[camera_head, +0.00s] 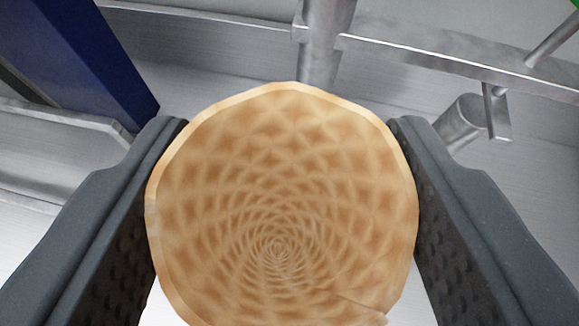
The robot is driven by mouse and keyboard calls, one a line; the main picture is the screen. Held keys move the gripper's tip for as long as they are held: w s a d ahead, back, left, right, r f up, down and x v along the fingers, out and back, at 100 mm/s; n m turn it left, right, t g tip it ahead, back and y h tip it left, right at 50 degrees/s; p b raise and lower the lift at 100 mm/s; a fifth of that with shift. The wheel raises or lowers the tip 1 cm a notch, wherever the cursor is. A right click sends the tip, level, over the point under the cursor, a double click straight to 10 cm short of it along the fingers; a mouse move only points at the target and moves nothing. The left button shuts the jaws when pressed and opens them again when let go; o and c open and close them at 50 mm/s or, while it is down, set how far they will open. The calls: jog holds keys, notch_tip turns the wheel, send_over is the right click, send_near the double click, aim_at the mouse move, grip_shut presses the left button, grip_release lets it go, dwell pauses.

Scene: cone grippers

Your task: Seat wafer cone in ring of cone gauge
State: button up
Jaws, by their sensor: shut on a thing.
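The wafer cone (283,190) fills the middle of the view. I look into its open mouth, with its tan waffle pattern narrowing to a tip deep inside. My gripper (285,200) is shut on the cone, with one dark grey padded finger against its left side and one against its right. A small crack or seam shows at the lower right of the rim. The outside of the cone and what lies under it are hidden. I cannot make out the ring of the cone gauge; metal bars and a post show behind the cone, but I cannot tell whether they belong to it.
A metal post (322,45) and a horizontal metal rail (430,62) stand behind the cone. A short metal tube (462,122) is at the right. A blue upright (85,55) is at the upper left, above a metal tray edge (60,115). A green bit shows at the top right corner.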

jog(key=shift+f+b, duration=3.4)
jog(key=shift+f, duration=1)
jog(key=o, duration=0.8)
jog(key=shift+s+r, duration=0.1)
jog(key=p+v, duration=0.1)
jog(key=v, duration=1.2)
jog(key=shift+s+r+p, duration=0.15)
jog(key=shift+s+p, duration=0.1)
jog(key=shift+p, duration=0.05)
